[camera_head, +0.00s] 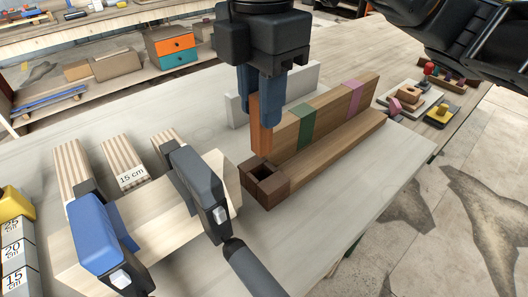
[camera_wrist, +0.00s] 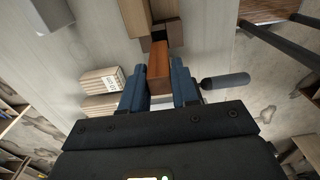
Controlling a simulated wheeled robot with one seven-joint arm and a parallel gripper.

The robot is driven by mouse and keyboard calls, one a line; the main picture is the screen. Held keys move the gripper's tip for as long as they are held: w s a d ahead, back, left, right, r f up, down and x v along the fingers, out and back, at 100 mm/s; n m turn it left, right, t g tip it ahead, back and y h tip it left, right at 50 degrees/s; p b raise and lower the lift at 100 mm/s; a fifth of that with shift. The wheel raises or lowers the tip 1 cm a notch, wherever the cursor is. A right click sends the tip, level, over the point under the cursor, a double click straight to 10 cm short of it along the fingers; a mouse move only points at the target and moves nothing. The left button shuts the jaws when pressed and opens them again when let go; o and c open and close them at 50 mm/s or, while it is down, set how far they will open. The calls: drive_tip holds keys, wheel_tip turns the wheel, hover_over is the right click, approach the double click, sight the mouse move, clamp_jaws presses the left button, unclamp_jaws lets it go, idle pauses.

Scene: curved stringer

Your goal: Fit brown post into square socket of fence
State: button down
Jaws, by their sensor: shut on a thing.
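The brown post (camera_head: 261,132), orange-brown and upright, is in my gripper (camera_head: 271,112). In the wrist view the post (camera_wrist: 158,62) is between the two blue fingers of my gripper (camera_wrist: 159,88), which is shut on it. The fence (camera_head: 330,142) is a long wooden piece with a green and a purple band. The square socket (camera_head: 264,184) is a dark brown open box at the fence's near-left end. In the head view the post's lower end appears above and just behind the socket opening; the exact gap cannot be told. The wrist view shows the dark socket (camera_wrist: 158,36) beyond the post.
A pale wooden block (camera_head: 148,222) is held by a blue clamp (camera_head: 98,240) and a grey clamp (camera_head: 200,190) left of the socket. Striped blocks (camera_head: 124,165) stand behind. A white board (camera_head: 300,82) is behind the fence. Bare tabletop (camera_head: 330,210) lies in front.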

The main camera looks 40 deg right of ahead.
sight(261, 152)
wheel_tip(261, 152, down, 9)
drive_tip(key=shift+r+b, duration=0.1)
drive_tip(key=shift+b, duration=0.45)
drive_tip(key=shift+f, duration=0.2)
drive_tip(key=c, duration=0.8)
unclamp_jaws()
drive_tip(key=shift+c, duration=0.2)
drive_tip(key=shift+r, duration=0.1)
wheel_tip(261, 152, up, 12)
drive_tip(key=shift+r+p, duration=0.1)
drive_tip(key=shift+p, duration=0.7)
